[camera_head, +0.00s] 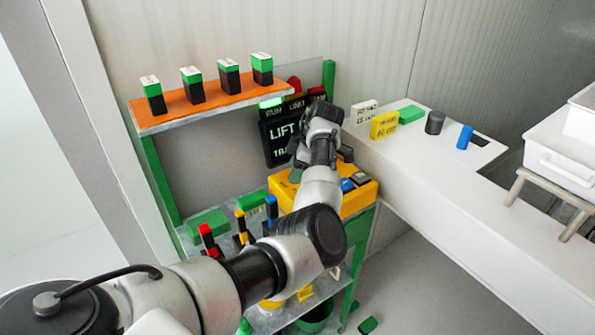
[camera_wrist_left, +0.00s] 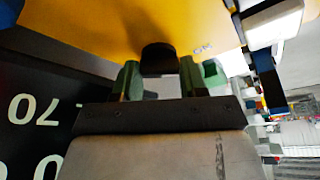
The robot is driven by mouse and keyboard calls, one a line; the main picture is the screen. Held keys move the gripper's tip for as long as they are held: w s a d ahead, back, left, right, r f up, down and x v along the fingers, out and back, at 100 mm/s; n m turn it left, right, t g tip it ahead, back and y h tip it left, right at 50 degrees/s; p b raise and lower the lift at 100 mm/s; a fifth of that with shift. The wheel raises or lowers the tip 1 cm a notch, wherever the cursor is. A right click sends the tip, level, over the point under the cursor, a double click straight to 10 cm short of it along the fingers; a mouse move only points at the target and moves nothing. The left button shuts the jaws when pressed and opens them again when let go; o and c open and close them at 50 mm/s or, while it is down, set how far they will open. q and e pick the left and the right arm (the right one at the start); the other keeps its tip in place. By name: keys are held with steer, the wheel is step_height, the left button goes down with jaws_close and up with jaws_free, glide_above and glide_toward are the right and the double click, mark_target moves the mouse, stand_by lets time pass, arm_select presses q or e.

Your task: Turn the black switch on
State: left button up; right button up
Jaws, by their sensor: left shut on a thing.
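The black switch (camera_wrist_left: 158,58) shows in the left wrist view as a dark knob on the yellow control box (camera_wrist_left: 110,22). My left gripper (camera_wrist_left: 160,80) has its two green fingers on either side of the switch, shut on it. I cannot read from the frames which way the switch is set. In the head view, the yellow box (camera_head: 355,203) stands on the green-framed stand, and my left gripper (camera_head: 295,172) is at its back left; my wrist hides the switch there. My right gripper is not in view.
A black display (camera_head: 281,148) reading "LIFT" stands behind the box. An orange shelf (camera_head: 217,104) holds several green-and-black blocks. Red, yellow and blue levers (camera_head: 208,238) stand below. A white counter (camera_head: 425,170) with small blocks lies to the right.

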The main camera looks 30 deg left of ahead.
arm_select(q)
steer(key=shift+a+n, duration=0.1)
steer(key=shift+n, duration=0.4)
steer(key=shift+f, duration=0.1)
steer(key=o, duration=0.9)
steer(key=shift+r, duration=0.2)
